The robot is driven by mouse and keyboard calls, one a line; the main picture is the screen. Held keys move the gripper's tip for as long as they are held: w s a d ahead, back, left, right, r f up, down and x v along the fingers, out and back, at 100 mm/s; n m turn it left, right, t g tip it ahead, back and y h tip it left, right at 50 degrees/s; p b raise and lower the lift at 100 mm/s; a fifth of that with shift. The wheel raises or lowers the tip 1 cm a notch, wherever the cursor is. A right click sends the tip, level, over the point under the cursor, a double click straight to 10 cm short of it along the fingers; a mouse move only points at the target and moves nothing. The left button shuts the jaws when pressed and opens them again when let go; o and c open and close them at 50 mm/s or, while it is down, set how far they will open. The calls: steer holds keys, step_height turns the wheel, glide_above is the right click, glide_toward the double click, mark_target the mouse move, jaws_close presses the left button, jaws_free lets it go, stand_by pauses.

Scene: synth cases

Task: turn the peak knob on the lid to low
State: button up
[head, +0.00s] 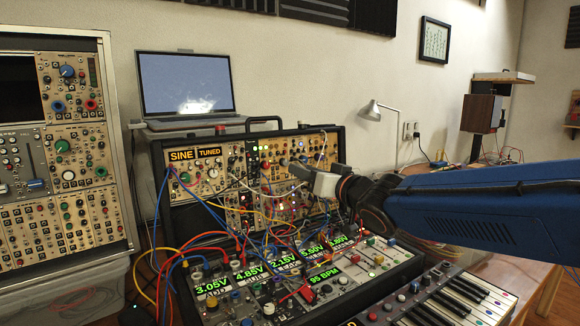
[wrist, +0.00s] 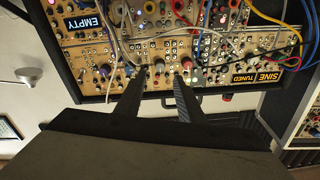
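The lid (head: 222,205) is the upright panel of knobs, jacks and cables behind the lower case, with "SINE" and "TUNED" displays. The wrist view shows the lid (wrist: 85,86) upside down. My gripper (head: 298,171) is in front of the lid's upper right part, and its fingers hide some of the panel. In the wrist view my gripper (wrist: 162,72) has its two dark fingers apart, tips over the panel's edge row. Small knobs lie around the tips, including a purplish knob (wrist: 105,70) at left. Labels are too small to tell which knob is peak, or its setting.
Patch cables (head: 255,190) hang across the lid and lower case (head: 350,295). A keyboard (head: 465,300) is at front right, another synth case (head: 65,150) at left. A laptop (head: 185,85) stands behind the lid, a lamp (head: 375,110) to its right.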

mark_target(286, 163)
steer(key=shift+x, duration=3.8)
jaws_close()
